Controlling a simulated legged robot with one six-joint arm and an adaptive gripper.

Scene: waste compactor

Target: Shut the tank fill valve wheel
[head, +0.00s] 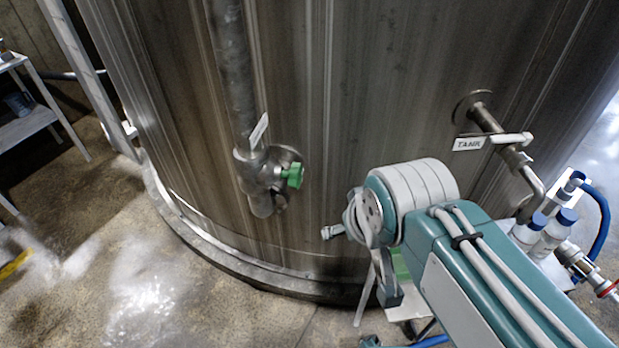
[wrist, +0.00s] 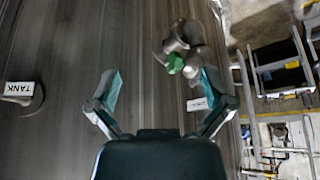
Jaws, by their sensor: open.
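The small green valve wheel (head: 292,175) sits on a grey metal valve body (head: 262,178) on the tank's curved wall, below a vertical pipe. The wheel also shows in the wrist view (wrist: 175,64), above centre, just beyond the fingertips and nearer the right finger. My gripper (wrist: 160,86) is open and empty, its two teal fingers spread wide. No contact with the wheel shows. In the head view, my arm's end is right of the wheel and lower; I cannot clearly make out the fingers there.
The large tank (head: 380,90) fills the background. A pipe with a "TANK" tag (head: 468,144) is at right. Bottles (head: 550,232) and a blue hose (head: 603,220) stand at lower right. A shelf (head: 28,125) is at far left. The wet floor (head: 130,270) at left is mostly clear.

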